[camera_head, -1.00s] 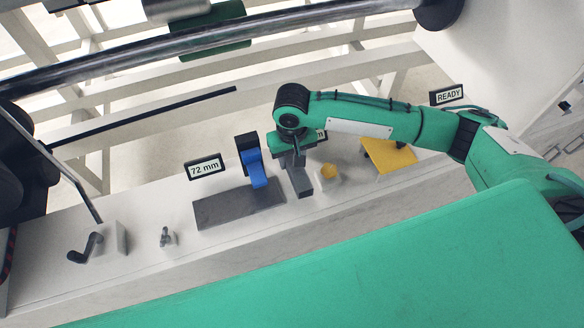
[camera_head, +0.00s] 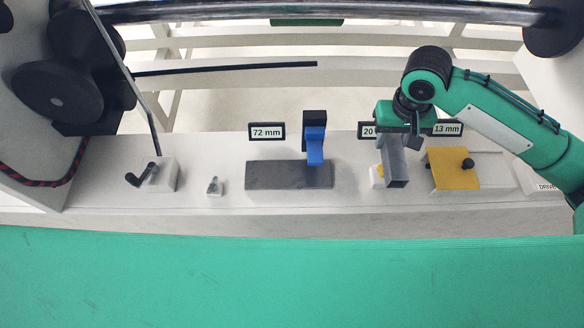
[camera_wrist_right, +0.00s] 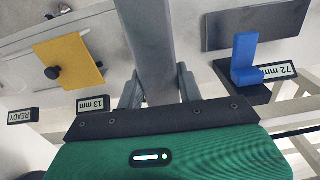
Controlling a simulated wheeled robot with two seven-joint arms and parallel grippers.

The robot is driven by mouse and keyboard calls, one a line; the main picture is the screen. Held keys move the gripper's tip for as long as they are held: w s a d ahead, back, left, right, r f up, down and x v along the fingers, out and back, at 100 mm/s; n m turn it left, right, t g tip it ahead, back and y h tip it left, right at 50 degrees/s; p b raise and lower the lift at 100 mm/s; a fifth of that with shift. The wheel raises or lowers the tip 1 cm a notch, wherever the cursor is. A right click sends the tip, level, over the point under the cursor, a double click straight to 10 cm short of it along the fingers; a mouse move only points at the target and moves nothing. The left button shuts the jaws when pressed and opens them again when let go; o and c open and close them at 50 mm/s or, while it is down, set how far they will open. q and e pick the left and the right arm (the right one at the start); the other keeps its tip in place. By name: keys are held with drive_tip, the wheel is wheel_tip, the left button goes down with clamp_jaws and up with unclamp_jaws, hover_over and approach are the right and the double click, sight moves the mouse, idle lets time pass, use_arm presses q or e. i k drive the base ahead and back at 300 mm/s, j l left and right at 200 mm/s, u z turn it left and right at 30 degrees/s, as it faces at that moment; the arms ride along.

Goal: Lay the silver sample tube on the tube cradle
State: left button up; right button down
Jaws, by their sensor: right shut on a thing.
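My right gripper (camera_head: 394,132) is shut on a grey square-section bar, which looks like the silver sample tube (camera_head: 397,170). The tube hangs below the fingers, pointing down and toward the front of the white bench, in front of the 20 mm sign. In the right wrist view the tube (camera_wrist_right: 150,45) runs up and away from between the two fingers (camera_wrist_right: 160,92). I cannot tell which fixture is the tube cradle. My left gripper is out of view.
A dark grey slab (camera_head: 270,176) with a blue upright clamp (camera_head: 315,145) lies left of the tube. A yellow plate with a black knob (camera_head: 452,178) is at right. A small pin block (camera_head: 214,187) and a crank (camera_head: 146,174) stand at left. A long metal roller (camera_head: 400,15) spans the back.

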sight(287, 174)
drive_tip(key=u, duration=1.05)
drive_tip(key=l+u, duration=0.1)
drive_tip(key=u, duration=0.35)
drive_tip(key=k+l+u, duration=0.1)
drive_tip(key=u, duration=0.35)
drive_tip(key=l+u, duration=0.1)
drive_tip(key=u, duration=0.35)
drive_tip(key=k+l, duration=0.35)
drive_tip(key=k, duration=0.2)
drive_tip(key=k+l, duration=0.4)
drive_tip(key=k, duration=0.15)
